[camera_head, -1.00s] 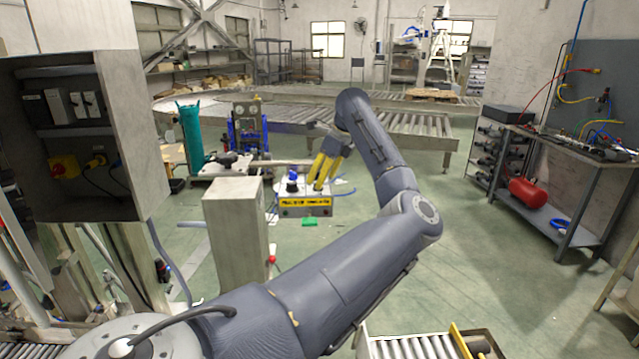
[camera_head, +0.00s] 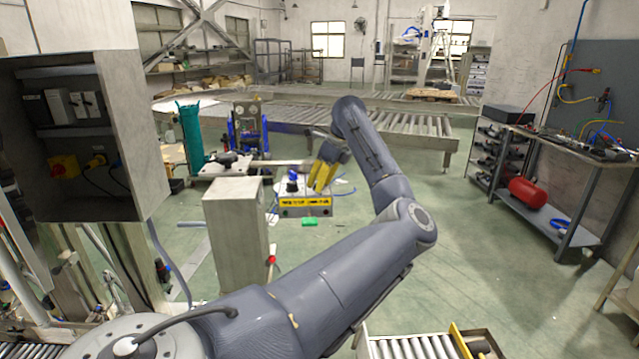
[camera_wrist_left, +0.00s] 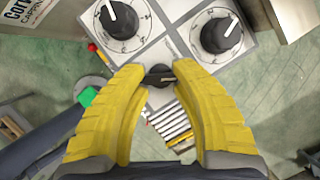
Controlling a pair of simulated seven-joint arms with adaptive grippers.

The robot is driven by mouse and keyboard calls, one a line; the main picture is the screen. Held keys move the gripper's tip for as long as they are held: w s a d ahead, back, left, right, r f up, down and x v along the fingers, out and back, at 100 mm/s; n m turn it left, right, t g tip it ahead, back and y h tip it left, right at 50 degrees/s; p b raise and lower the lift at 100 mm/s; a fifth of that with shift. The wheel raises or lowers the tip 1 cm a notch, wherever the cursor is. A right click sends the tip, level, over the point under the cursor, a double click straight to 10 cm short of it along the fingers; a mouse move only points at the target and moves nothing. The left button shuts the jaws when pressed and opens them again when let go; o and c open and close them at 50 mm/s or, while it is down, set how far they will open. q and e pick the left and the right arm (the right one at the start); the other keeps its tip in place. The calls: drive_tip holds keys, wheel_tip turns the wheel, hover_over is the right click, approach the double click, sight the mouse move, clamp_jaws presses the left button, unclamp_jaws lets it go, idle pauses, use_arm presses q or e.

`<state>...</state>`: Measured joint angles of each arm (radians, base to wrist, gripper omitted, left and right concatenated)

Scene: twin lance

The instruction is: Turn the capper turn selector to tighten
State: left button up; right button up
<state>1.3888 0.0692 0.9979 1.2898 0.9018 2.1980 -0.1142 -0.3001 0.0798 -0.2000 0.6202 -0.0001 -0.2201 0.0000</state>
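The control box (camera_head: 306,205) with a yellow label stands on the floor area ahead in the head view. My left gripper (camera_head: 318,186) has yellow fingers and is pointed down over the right part of its top. In the left wrist view, a small black selector (camera_wrist_left: 158,77) shows between the fingertips of my left gripper (camera_wrist_left: 160,72). The fingers are apart with a gap around it; I cannot tell whether they touch it. Two larger black knobs with white pointers, a left one (camera_wrist_left: 120,20) and a right one (camera_wrist_left: 220,33), lie beyond the fingertips. My right gripper is not in view.
A grey pedestal (camera_head: 236,228) is nearer on the left. A green object (camera_head: 310,222) lies in front of the box. Roller conveyors (camera_head: 400,128) run behind. Open floor lies to the right.

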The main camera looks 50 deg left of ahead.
use_arm(q)
clamp_jaws()
drive_tip(key=shift+n, duration=0.3)
drive_tip(key=n+g, duration=0.1)
drive_tip(key=n, duration=0.1)
drive_tip(key=n+g+h, duration=0.1)
drive_tip(key=n, duration=0.2)
drive_tip(key=shift+w, duration=0.15)
drive_tip(key=n+h, duration=0.1)
drive_tip(key=n, duration=0.2)
drive_tip(key=n+h, duration=0.1)
drive_tip(key=n, duration=0.2)
drive_tip(key=shift+a+g, duration=0.1)
drive_tip(key=shift+g, duration=0.3)
drive_tip(key=shift+n+h, duration=0.3)
drive_tip(key=o, duration=0.7)
unclamp_jaws()
drive_tip(key=shift+w, duration=0.1)
drive_tip(key=shift+c, duration=0.2)
drive_tip(key=shift+o, duration=1)
